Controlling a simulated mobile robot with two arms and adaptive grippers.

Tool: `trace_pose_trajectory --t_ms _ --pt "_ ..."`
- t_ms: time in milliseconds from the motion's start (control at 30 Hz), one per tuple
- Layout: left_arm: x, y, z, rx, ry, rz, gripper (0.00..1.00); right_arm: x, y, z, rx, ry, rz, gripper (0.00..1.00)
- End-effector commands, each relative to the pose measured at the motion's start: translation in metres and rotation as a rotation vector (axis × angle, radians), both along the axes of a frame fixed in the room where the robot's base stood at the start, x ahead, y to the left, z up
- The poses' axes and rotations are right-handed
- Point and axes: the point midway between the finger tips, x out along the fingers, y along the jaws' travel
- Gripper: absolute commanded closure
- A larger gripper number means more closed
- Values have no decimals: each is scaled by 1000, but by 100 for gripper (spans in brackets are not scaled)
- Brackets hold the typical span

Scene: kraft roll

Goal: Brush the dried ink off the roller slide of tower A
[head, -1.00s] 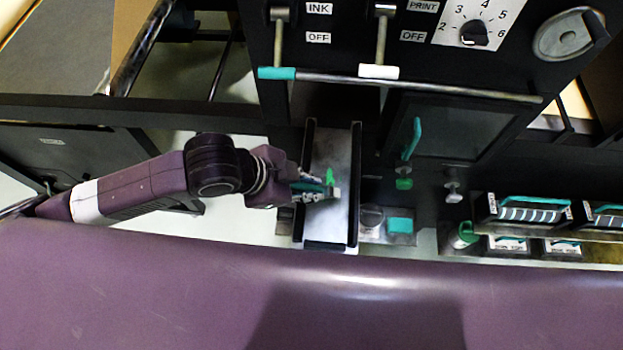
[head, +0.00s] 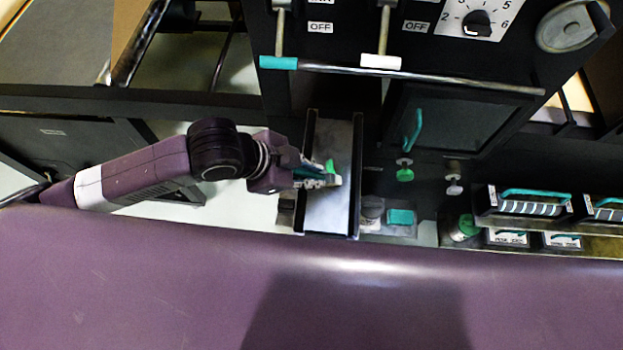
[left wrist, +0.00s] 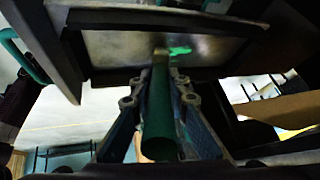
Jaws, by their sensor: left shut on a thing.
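The roller slide (head: 329,205) is a grey metal tray between two black side rails, below the machine's front. A bright green patch of ink (head: 331,165) lies on it; the patch also shows in the left wrist view (left wrist: 180,50). My left gripper (head: 312,182) is over the slide's left rail, shut on a brush with a teal handle (left wrist: 160,115). The brush's pale head (head: 337,181) is at the slide, just below the green patch in the head view. I cannot tell whether the bristles touch the surface. My right gripper is not in view.
A teal-tipped lever (head: 278,62) and a white-tipped lever (head: 380,62) hang above the slide, with a long metal bar (head: 470,82) beside them. A teal block (head: 401,217) and a small jar (head: 371,212) stand close to its right. Racks (head: 530,208) are farther right.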

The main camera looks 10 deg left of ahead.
Motion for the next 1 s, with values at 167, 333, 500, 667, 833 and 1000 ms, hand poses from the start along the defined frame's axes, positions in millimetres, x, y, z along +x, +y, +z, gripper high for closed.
trace_pose_trajectory --t_ms 167,333,500,667,833,1000 --pt "8 1 -1 5 0 3 100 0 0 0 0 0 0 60" --pt "23 1 0 4 0 4 100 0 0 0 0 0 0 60" --pt "35 1 1 4 0 3 100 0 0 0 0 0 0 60" --pt "41 1 1 2 1 3 100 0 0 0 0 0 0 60" --pt "57 0 1 1 1 3 100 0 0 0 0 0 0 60" --pt "68 0 1 1 -1 1 100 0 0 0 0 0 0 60"
